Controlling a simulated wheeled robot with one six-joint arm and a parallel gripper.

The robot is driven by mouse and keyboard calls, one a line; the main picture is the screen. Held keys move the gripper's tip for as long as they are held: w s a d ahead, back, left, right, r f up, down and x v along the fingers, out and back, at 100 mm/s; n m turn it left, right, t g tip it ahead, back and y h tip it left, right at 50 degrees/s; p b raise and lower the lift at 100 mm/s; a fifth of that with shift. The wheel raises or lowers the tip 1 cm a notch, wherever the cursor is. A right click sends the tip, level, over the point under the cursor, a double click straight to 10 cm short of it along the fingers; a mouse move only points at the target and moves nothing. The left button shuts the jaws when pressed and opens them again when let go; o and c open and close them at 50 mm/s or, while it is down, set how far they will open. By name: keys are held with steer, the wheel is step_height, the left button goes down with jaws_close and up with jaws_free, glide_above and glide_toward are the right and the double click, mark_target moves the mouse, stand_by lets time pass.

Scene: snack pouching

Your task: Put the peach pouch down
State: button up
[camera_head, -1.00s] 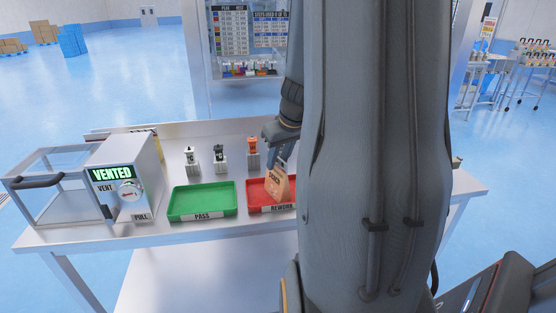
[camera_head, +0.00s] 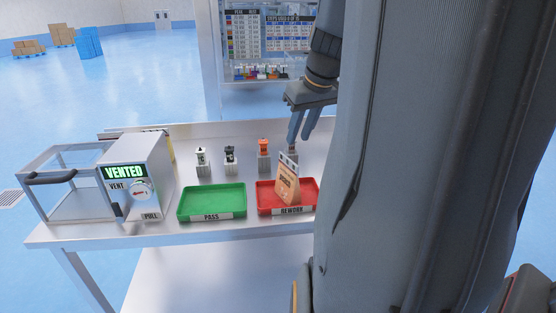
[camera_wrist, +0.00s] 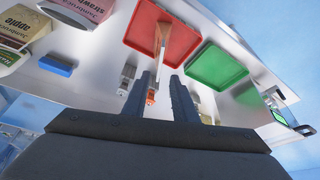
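The peach pouch (camera_head: 287,188) stands upright, slightly tilted, in the red REWORK tray (camera_head: 266,206) on the bench. In the wrist view the red tray (camera_wrist: 137,38) is at the top, with the pouch (camera_wrist: 162,40) seen as a thin pale edge in it. My gripper (camera_head: 299,141) is above and behind the tray, apart from the pouch.
The green PASS tray (camera_head: 211,200) is empty, left of the red one. Several small stamp-like holders stand behind the trays, one orange-topped (camera_head: 264,147). A VENTED machine (camera_head: 143,185) is at left. The wrist view shows other pouches (camera_wrist: 20,28) and a blue block (camera_wrist: 56,66).

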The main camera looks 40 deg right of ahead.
steer(key=s+a+f+g, duration=0.1)
steer(key=a+f, duration=0.4)
steer(key=a, duration=0.4)
steer(key=s+a+f+n+g, duration=0.1)
steer(key=s+a+f, duration=0.1)
steer(key=a+f, duration=0.3)
steer(key=s+a+f+g, duration=0.1)
steer(key=a+f, duration=0.4)
steer(key=a, duration=0.9)
steer(key=shift+s+f+n+y, duration=0.3)
steer(key=shift+s+n, duration=0.05)
steer(key=shift+n, duration=0.05)
